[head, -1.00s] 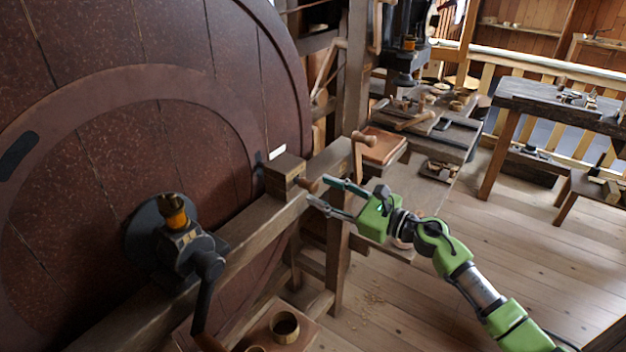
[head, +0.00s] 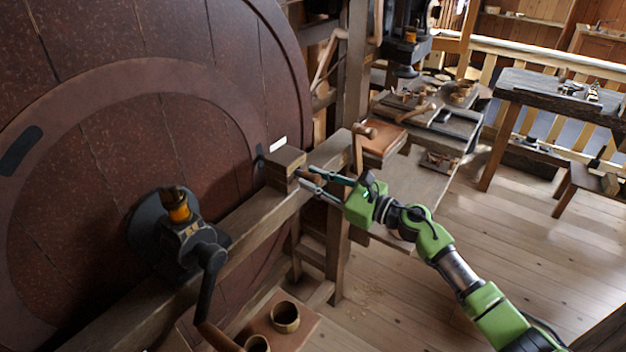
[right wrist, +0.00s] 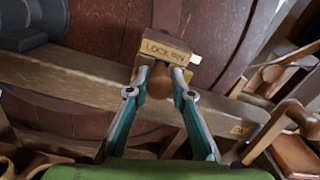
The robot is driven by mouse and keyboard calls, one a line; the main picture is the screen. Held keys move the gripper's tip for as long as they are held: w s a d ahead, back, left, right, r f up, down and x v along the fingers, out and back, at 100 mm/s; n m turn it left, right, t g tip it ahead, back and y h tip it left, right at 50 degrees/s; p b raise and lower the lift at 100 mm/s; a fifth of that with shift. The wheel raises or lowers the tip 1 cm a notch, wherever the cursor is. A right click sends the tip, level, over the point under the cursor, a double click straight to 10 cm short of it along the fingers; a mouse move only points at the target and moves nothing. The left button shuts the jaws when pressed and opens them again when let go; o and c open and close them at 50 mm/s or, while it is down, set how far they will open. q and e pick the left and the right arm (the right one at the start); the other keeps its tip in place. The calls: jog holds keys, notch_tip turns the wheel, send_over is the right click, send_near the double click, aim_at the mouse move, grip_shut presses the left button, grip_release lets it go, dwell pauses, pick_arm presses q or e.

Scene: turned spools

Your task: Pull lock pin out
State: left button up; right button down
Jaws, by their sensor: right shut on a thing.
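The lock pin's wooden block (head: 284,168) sits on the wooden beam beside the big brown wheel. In the right wrist view the block carries a "LOCK PIN" label (right wrist: 168,52). The pin's round brown wooden knob (right wrist: 160,84) sticks out of the block toward me. My right gripper (head: 306,178) is at the block, its fingers shut on the knob from both sides. In the right wrist view my right gripper (right wrist: 160,80) straddles the knob just below the label. The pin's shaft is hidden. My left gripper is not in view.
The large wheel (head: 110,110) stands close behind the beam (head: 240,215). A crank with a dark hub (head: 178,240) is at lower left. A wooden peg handle (head: 360,135) rises just right of the block. Open plank floor (head: 400,310) lies below my right arm.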

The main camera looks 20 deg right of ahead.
aim_at(319, 182)
jog(key=b+v, duration=0.1)
jog(key=v, duration=0.1)
jog(key=shift+s+d+f, duration=0.1)
jog(key=shift+s+d, duration=0.15)
jog(key=shift+s, duration=0.05)
jog(key=c, duration=1.8)
grip_release()
jog(key=shift+o, duration=0.2)
jog(key=shift+s+d, duration=0.15)
jog(key=v, duration=1.2)
